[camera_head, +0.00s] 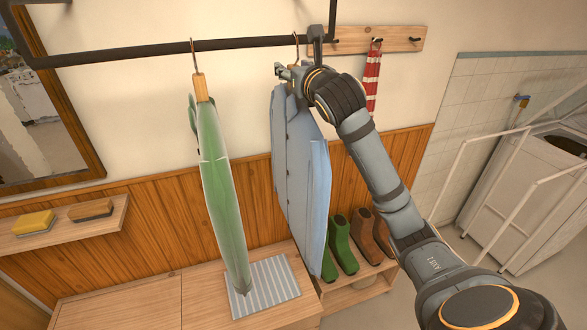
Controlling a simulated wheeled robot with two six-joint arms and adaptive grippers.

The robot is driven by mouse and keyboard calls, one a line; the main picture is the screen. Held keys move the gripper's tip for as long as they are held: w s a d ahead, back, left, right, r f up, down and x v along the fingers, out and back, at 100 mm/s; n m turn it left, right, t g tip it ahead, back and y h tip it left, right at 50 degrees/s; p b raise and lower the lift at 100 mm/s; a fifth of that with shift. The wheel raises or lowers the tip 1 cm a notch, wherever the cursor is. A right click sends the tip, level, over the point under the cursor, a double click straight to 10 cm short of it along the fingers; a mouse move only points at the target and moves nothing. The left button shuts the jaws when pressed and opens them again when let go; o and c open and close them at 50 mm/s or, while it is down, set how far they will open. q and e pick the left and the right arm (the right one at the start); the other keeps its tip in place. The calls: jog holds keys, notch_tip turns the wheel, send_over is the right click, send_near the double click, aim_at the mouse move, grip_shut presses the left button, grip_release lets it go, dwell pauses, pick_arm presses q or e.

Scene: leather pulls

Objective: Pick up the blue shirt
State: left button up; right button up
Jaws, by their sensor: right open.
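The blue shirt (303,165) hangs on a hanger (296,45) from the black rail (180,46), to the right of a green garment. My right gripper (281,72) is at the top of the blue shirt, by its collar and just below the hanger's hook. It is open. Its wrist and arm cover the shirt's upper right part, and I cannot tell whether the fingers touch the cloth. My left gripper is not in view.
A green garment (219,175) hangs close on the left. Below are a wooden bench (150,300) with a striped mat (265,287), and green boots (342,243) and brown boots (372,232) on a low shelf. A peg rack (350,40) holds a red striped cloth (372,78).

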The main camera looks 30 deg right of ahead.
jog(key=shift+w, duration=0.3)
jog(key=shift+s, duration=0.2)
jog(key=shift+c, duration=1.2)
grip_shut()
